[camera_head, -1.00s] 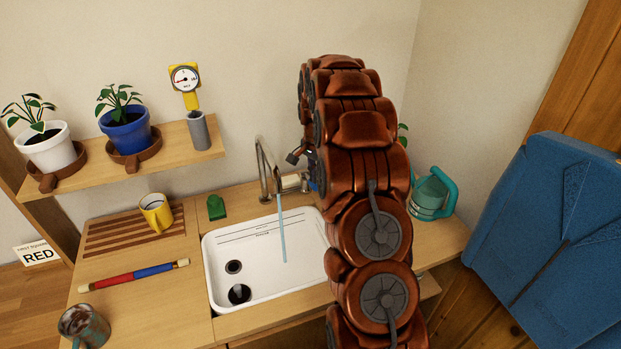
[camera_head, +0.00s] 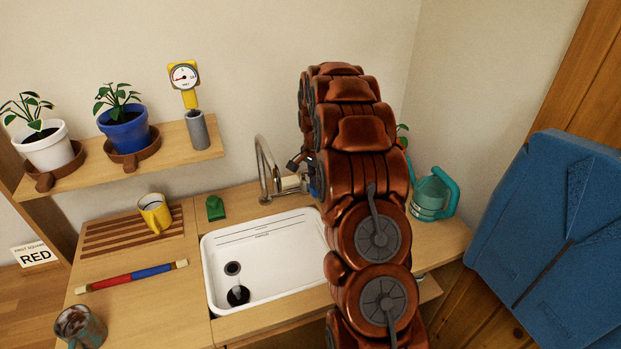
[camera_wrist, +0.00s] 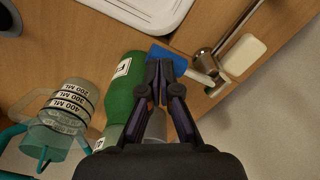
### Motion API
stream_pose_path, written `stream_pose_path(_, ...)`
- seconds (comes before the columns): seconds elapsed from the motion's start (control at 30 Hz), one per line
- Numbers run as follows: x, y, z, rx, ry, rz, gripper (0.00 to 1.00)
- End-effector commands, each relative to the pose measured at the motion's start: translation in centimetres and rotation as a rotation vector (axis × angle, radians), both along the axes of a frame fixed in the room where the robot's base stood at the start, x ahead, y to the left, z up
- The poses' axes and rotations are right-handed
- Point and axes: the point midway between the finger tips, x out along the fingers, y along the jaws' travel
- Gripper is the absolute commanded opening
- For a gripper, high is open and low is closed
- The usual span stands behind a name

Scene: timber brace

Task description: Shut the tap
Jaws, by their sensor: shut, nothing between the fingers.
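The tap (camera_head: 266,172) stands behind the white sink (camera_head: 212,270), its curved metal spout over the basin. No water runs from the spout now. In the wrist view the tap's metal body (camera_wrist: 207,62) is at the upper right, with a pale stem leading to a blue piece (camera_wrist: 168,54) that looks like its handle end. My gripper (camera_wrist: 159,68) is shut and empty, its tips over or against the blue piece; I cannot tell if they touch. In the head view my copper arm hides most of the tap's right side and the gripper.
A green bottle (camera_wrist: 122,88) stands close beside my fingers, with a clear measuring jug (camera_wrist: 72,104) farther left. In the head view a teal jug (camera_head: 432,195) is right of my arm. A yellow mug (camera_head: 155,213) and a green object (camera_head: 215,208) lie left of the tap.

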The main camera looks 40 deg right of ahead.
Motion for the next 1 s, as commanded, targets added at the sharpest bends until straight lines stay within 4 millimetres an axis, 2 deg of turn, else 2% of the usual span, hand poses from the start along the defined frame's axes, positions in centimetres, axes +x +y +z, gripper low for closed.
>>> stream_pose_path(0.73,0.1,0.0,6.0,-0.001,-0.002,0.0,0.0)
stream_pose_path(1.0,0.0,0.0,6.5,0.0,0.0,0.0,0.0)
